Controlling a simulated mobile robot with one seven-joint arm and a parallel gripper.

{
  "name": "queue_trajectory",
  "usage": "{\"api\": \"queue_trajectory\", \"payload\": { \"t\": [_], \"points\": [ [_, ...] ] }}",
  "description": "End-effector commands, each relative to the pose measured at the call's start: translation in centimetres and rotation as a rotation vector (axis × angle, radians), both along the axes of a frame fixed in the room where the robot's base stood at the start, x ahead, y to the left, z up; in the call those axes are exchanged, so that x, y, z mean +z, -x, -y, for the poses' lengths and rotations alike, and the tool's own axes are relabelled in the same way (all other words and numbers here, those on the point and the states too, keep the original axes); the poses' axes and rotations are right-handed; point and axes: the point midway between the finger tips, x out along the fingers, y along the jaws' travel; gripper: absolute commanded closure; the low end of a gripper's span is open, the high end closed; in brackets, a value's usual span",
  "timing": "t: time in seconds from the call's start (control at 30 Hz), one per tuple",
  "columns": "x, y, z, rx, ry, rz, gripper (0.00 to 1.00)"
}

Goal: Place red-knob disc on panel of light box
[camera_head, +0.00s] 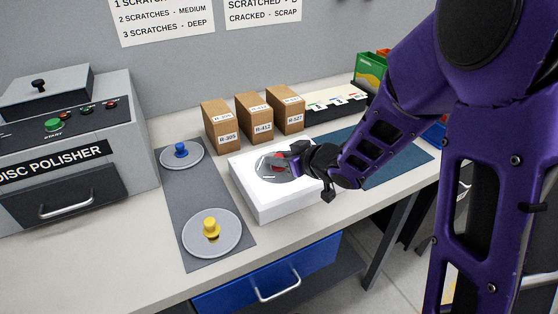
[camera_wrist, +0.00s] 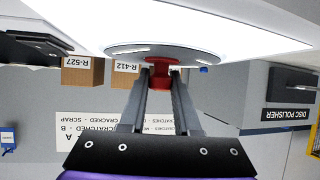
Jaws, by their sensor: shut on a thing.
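The red-knob disc (camera_head: 268,176) is at the white light box (camera_head: 284,208), over its top panel. In the head view my gripper (camera_head: 282,161) reaches in from the right and is shut on the red knob. The wrist view shows the two fingers (camera_wrist: 161,80) closed around the red knob (camera_wrist: 160,68), with the grey disc (camera_wrist: 152,51) against or very near the bright panel (camera_wrist: 225,28). I cannot tell whether the disc touches the panel. My gripper hides part of the disc in the head view.
A grey mat (camera_head: 193,205) left of the light box holds a blue-knob disc (camera_head: 182,154) and a yellow-knob disc (camera_head: 212,238). Brown boxes (camera_head: 258,118) stand behind. The disc polisher (camera_head: 70,150) is at left. A dark teal mat (camera_head: 395,160) lies right, partly behind my arm.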

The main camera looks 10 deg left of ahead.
Motion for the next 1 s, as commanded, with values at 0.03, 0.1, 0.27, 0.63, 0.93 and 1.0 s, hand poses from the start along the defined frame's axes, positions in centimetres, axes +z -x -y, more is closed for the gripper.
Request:
{"api": "queue_trajectory", "payload": {
  "t": [0.03,0.1,0.27,0.63,0.93,1.0],
  "points": [
    [0.2,0.0,0.0,0.000,-0.001,0.002,1.00],
    [0.2,0.0,0.0,0.000,-0.001,0.002,1.00],
    [-0.1,0.0,0.0,-0.001,0.000,0.001,1.00],
    [-0.1,0.0,0.0,-0.001,0.000,0.001,0.39],
    [0.9,0.5,0.8,-0.003,0.000,0.002,0.39],
    [1.6,1.2,1.6,-0.004,-0.001,0.002,0.39]
  ]
}}
